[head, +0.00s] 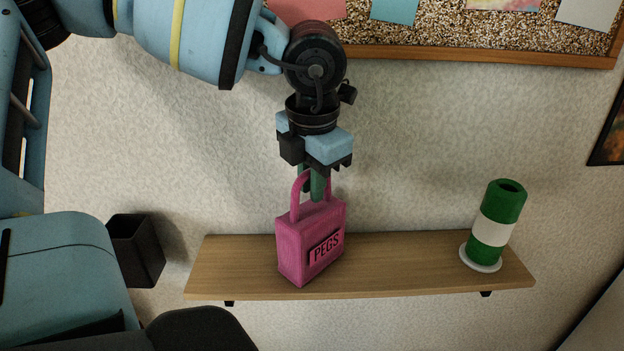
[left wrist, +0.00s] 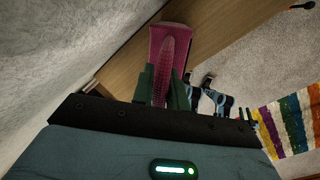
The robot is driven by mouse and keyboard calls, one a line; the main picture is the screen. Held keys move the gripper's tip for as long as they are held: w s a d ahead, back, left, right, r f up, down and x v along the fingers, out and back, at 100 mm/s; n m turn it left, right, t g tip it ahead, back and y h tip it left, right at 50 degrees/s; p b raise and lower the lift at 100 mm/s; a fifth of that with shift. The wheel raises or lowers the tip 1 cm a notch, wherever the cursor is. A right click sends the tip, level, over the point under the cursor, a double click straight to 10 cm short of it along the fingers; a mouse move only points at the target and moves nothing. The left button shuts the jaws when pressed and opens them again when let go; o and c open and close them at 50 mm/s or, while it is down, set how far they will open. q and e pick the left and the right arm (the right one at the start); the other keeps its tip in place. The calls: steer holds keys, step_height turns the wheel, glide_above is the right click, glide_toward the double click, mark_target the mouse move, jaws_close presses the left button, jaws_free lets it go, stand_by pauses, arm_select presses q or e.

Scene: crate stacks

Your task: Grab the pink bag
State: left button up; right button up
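The pink bag (head: 312,245), lettered "PEGS" and with a looped handle, stands upright on the wooden shelf (head: 400,265), left of its middle. My left gripper (head: 311,185) is above it, pointing down, with its green fingers on either side of the handle. In the left wrist view, the bag (left wrist: 170,45) shows beyond the fingers (left wrist: 164,88). The handle fills the narrow space between them, with no clear gap, so the gripper looks shut on it.
A green and white cylinder (head: 495,228) stands on a white disc at the shelf's right end. A dark bin-like box (head: 136,250) is left of the shelf. A framed cork board (head: 450,35) hangs above. The shelf between bag and cylinder is clear. A striped rug (left wrist: 290,120) lies below.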

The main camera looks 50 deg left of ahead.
mark_target(316, 211)
arm_select(q)
jaws_close()
steer(key=shift+r, duration=0.1)
steer(key=shift+r, duration=0.5)
steer(key=shift+w+d+r, duration=0.1)
steer(key=shift+d+r, duration=0.15)
steer(key=shift+r, duration=0.35)
steer(key=shift+d+r, duration=0.25)
steer(key=shift+r, duration=0.35)
steer(key=w+d+r+b, duration=0.1)
steer(key=w+d+b, duration=0.1)
steer(key=d, duration=1.2)
steer(key=shift+w+d+r, duration=0.25)
steer(key=shift+w+d, duration=0.05)
steer(key=shift+d, duration=0.1)
